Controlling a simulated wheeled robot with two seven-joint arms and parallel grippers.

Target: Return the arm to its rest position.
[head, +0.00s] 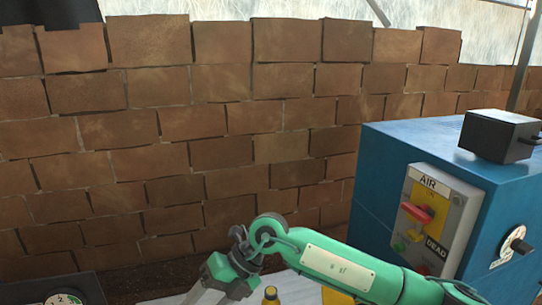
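My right arm, green with a pale plate, comes in from the lower right. Its grey gripper (212,282) is at the bottom of the head view, left of the blue cabinet (395,170) and apart from it. The fingertips are partly cut off by the frame's lower edge, so I cannot tell whether they are open or shut. My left gripper is not in view.
The cabinet carries a panel (450,205) marked AIR and DEAD with a red switch (416,212). A black box (500,135) sits on top. A yellow-topped object (270,296) stands below my arm. A brick wall (190,150) closes the back.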

